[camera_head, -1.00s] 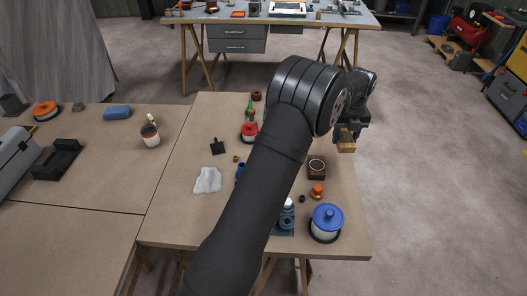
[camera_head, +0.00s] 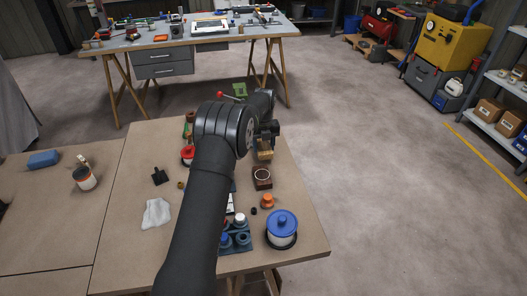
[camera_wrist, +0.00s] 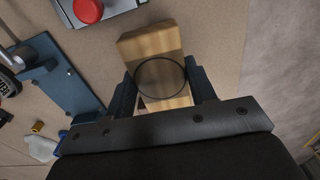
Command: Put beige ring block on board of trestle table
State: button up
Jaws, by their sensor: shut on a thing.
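My gripper (camera_head: 266,140) is shut on a beige, wood-coloured block, the beige ring block (camera_head: 264,154). In the wrist view the block (camera_wrist: 152,42) sits between the fingers, with a thin dark ring outline on its face. Part of it is hidden by my gripper's body. In the head view the block appears above the back right part of the near tan tabletop (camera_head: 135,205), which has wooden legs. The height of the block over it is hard to tell. Another trestle table (camera_head: 225,38), grey-topped with drawers and wooden legs, stands across the floor.
A dark brown box with a pale ring (camera_head: 262,179) stands just in front of the held block. An orange piece (camera_head: 267,201) and a blue-lidded pot (camera_head: 282,230) are nearer. A white cloth (camera_head: 156,213) lies left. Open floor is to the right.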

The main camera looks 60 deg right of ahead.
aim_at(264, 146)
jog(key=shift+f, duration=1.35)
jog(key=shift+f, duration=0.1)
jog(key=o, duration=1.1)
notch_tip(264, 146, up, 12)
jog(key=shift+r, duration=0.1)
notch_tip(264, 146, down, 13)
jog(key=shift+a+r, duration=0.1)
jog(key=shift+r, duration=2.3)
